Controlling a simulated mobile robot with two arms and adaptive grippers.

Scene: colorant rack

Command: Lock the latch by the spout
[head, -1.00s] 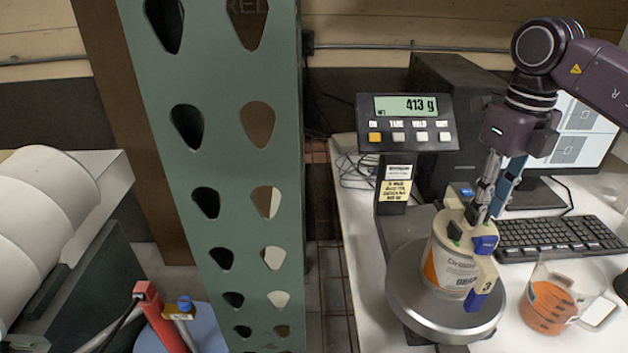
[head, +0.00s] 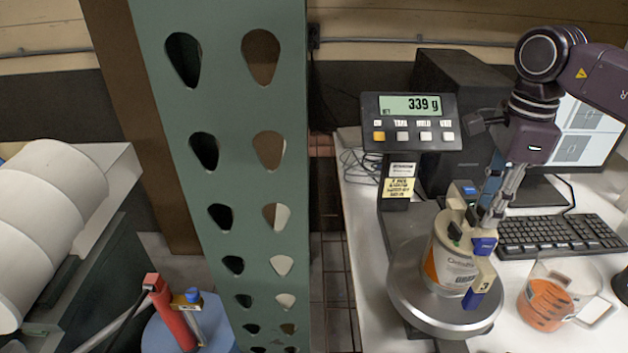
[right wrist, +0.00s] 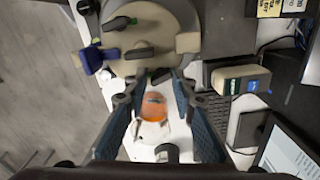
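A can (head: 445,265) with an orange and white label and a beige lid stands upright on the round pan of a scale (head: 405,300). Its lid carries dark levers, blue parts (head: 484,246) and a beige arm marked 3 at the front. The lid (right wrist: 165,25) fills the top of the right wrist view, with two dark levers (right wrist: 139,53) and a blue part (right wrist: 98,57). I cannot tell which lever is by the spout. My right gripper (head: 488,222) is at the lid's right side, fingers pointing down. In the wrist view its fingers (right wrist: 158,76) are apart, with nothing visibly between them. My left gripper is out of view.
The scale display (head: 411,106) reads 339 g and stands behind the can. A beaker of orange liquid (head: 545,303) and a keyboard (head: 560,235) are at the right. A green perforated post (head: 235,190) stands left of the desk.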

